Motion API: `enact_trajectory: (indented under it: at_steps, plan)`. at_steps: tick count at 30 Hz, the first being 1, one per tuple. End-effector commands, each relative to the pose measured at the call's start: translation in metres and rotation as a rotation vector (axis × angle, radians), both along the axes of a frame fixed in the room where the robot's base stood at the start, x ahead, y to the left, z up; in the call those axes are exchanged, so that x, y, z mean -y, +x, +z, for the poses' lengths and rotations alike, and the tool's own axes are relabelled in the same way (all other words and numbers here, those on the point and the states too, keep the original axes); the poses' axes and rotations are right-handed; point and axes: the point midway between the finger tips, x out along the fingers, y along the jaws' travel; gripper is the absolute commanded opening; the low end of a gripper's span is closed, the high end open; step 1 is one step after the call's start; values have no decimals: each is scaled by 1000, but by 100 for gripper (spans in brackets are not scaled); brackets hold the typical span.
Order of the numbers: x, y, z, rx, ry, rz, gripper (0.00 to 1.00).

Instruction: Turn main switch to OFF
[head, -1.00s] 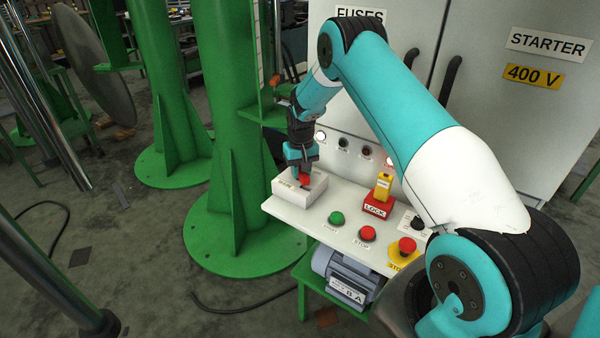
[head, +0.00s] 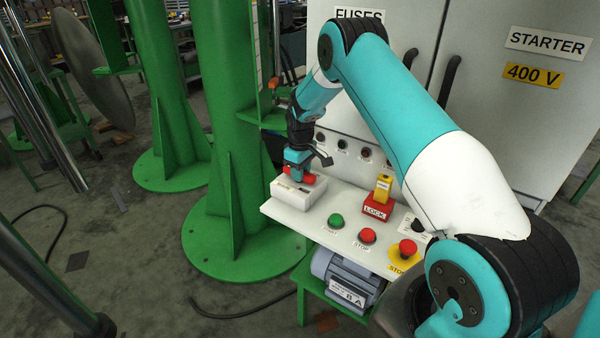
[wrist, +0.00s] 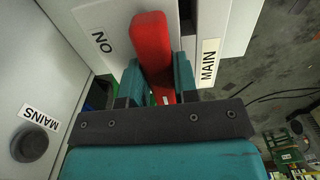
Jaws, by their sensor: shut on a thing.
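The main switch is a white box (head: 285,196) with a red handle (head: 308,179), at the left end of the white control panel. My gripper (head: 298,168) is at the box, over the handle. In the wrist view, the red handle (wrist: 151,42) lies between the two teal fingers of my gripper (wrist: 156,82), which are shut on it. I cannot see an OFF label.
The panel holds a green start button (head: 336,221), a red stop button (head: 367,236), a red lock block with a yellow tag (head: 378,205), and a red emergency stop (head: 408,248). White cabinets (head: 500,110) stand behind. A green column (head: 222,100) stands close on the left.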

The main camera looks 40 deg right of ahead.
Motion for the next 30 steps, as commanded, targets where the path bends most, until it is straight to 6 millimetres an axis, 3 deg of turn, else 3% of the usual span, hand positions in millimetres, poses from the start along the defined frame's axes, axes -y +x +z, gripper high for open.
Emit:
enact_trajectory:
  at_steps: [14,15,17,26,30]
  plan:
    - [1,-1,-1,-5,0,12,4]
    - [1,-1,-1,-5,0,12,37]
    - [1,-1,0,-4,0,12,51]
    - [0,0,1,-1,0,12,53]
    - [0,1,13,1,-1,12,53]
